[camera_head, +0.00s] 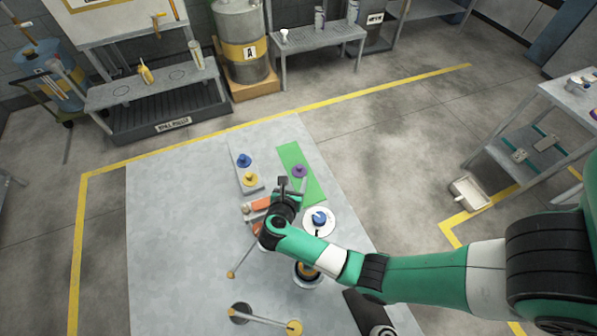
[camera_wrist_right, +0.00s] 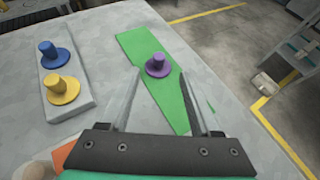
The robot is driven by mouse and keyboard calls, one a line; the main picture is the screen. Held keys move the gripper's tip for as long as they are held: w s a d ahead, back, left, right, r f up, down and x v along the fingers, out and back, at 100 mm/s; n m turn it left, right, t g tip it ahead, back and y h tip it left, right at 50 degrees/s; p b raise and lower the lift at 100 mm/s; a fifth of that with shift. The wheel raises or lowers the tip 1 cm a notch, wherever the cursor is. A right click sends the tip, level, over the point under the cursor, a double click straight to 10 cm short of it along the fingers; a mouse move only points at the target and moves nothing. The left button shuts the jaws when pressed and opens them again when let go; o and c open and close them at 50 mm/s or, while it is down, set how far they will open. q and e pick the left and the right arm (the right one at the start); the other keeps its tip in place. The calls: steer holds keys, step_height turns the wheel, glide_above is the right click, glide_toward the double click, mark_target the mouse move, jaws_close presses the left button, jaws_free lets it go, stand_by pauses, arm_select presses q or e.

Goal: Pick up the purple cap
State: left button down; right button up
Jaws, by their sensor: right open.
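The purple cap (camera_head: 299,170) lies upright, flange down, on a green strip (camera_head: 289,153) on the grey table. It also shows in the right wrist view (camera_wrist_right: 158,66), ahead of the fingers and in line with the gap between them. My right gripper (camera_head: 292,184) is open and empty, just short of the cap on the near side. Its two fingers also show in the right wrist view (camera_wrist_right: 160,84). I see no contact with the cap. My left gripper is not in view.
A blue cap (camera_wrist_right: 48,53) and a yellow cap (camera_wrist_right: 62,88) stand on a pale grey strip (camera_wrist_right: 82,68) to the left. A white disc with a blue part (camera_head: 319,217) sits beside my right forearm. The table's left side (camera_head: 170,220) is clear.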

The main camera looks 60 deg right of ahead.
mark_target(299, 169)
steer(key=b+x, duration=0.1)
steer(key=x, duration=0.4)
steer(key=shift+d+f, duration=0.1)
steer(key=shift+d, duration=0.25)
steer(key=b+x, duration=0.1)
steer(key=x, duration=0.2)
steer(key=f+b+x, duration=0.1)
steer(key=shift+w+f+b, duration=0.1)
steer(key=shift+f+b, duration=0.05)
steer(key=shift+b, duration=0.2)
steer(key=shift+w+d, duration=0.1)
steer(key=shift+d, duration=0.25)
jaws_close()
